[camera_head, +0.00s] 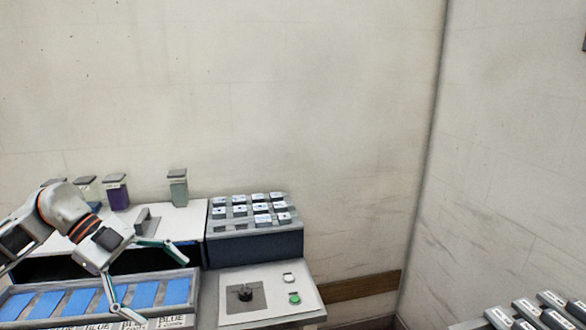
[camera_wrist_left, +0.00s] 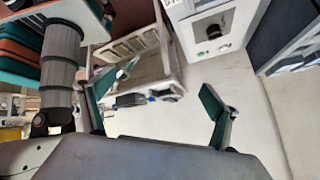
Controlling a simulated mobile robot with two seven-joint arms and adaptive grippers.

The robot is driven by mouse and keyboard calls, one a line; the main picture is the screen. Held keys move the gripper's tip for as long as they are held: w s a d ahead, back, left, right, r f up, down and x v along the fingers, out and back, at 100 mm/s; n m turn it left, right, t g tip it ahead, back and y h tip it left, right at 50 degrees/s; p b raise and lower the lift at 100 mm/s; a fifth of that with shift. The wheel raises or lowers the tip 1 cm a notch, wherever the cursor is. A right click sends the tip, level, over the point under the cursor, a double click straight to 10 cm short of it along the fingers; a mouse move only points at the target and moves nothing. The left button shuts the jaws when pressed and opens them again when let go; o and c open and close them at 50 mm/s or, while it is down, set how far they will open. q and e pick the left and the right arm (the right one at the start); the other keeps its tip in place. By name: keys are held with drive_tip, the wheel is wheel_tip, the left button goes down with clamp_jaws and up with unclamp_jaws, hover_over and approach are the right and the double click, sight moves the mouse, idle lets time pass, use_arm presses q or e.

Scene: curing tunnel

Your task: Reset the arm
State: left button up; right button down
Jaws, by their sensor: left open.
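My left gripper (camera_head: 150,278) reaches in from the left in the head view, above the front of the tray with blue pieces (camera_head: 108,297). Its two fingers are spread wide apart and nothing is between them. In the left wrist view the left gripper (camera_wrist_left: 170,92) also shows its two green-padded fingers apart, with pale floor beyond them. My right gripper is in neither view.
A white control panel with a black knob (camera_head: 244,293) and a green button (camera_head: 294,298) stands right of the tray. Behind it is a dark blue rack (camera_head: 254,246) of small blocks. Jars (camera_head: 116,192) stand on the white top. More blocks (camera_head: 528,312) lie at lower right.

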use_arm(q)
drive_tip(key=s+d+f+n+t+h, duration=0.15)
drive_tip(key=d+t+h, duration=0.3)
drive_tip(key=d, duration=0.45)
drive_tip(key=w+d+f+t+h, duration=0.1)
drive_tip(key=d+f+t+h, duration=0.3)
drive_tip(key=d, duration=0.6)
drive_tip(key=s+a+f+n+t+y, duration=0.1)
drive_tip(key=a+f+n+t+y, duration=0.2)
drive_tip(key=f+n+t+y, duration=0.25)
drive_tip(key=s+a+f+n+t+y, duration=0.1)
drive_tip(key=a+f+n+t+y, duration=0.2)
drive_tip(key=f+n, duration=0.45)
drive_tip(key=s+a+f+n+g+y, duration=0.2)
drive_tip(key=s+f+g+y, duration=0.4)
drive_tip(key=s+f, duration=0.8)
wheel_tip(320, 180, down, 4)
drive_tip(key=shift+r+n+g, duration=0.15)
drive_tip(key=shift+n+g, duration=0.15)
drive_tip(key=shift+n, duration=0.25)
